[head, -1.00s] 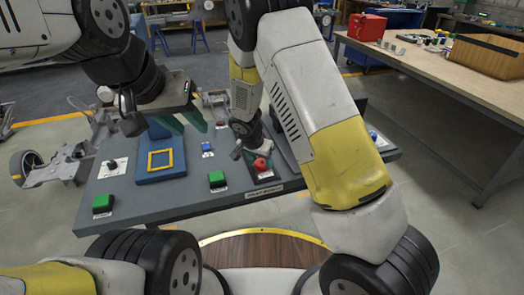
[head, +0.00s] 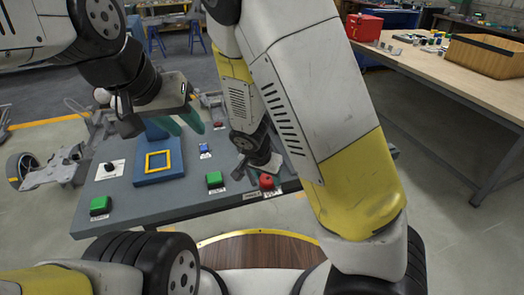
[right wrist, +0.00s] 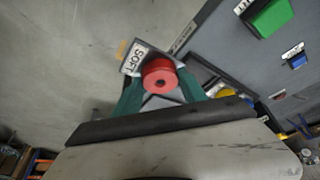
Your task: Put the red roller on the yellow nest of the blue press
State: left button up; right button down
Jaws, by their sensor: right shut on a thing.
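The red roller (head: 266,181) is at the front edge of the grey bench. My right gripper (head: 262,172) is shut on it; the right wrist view shows the roller (right wrist: 160,76) between its green fingers. A small plate labelled SOFT (right wrist: 136,58) shows right beside the roller; I cannot tell whether it is attached. The blue press (head: 150,178) stands left on the bench with its square yellow nest (head: 148,163), which looks empty. My left gripper (head: 185,124) is open and empty above and behind the press.
The grey bench (head: 180,208) carries green buttons (head: 101,205) (head: 214,180), a small blue part (head: 205,148) and a joystick-like knob (head: 110,168). A metal chassis (head: 50,170) is left of it. A wooden table (head: 450,85) stands at right.

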aim_at(271, 186)
jog(key=s, duration=0.3)
jog(key=shift+d+r, duration=0.15)
jog(key=shift+d, duration=0.1)
jog(key=shift+s+r, duration=0.15)
jog(key=shift+r, duration=0.4)
jog(key=shift+d+r, duration=0.1)
jog(key=shift+r, duration=0.85)
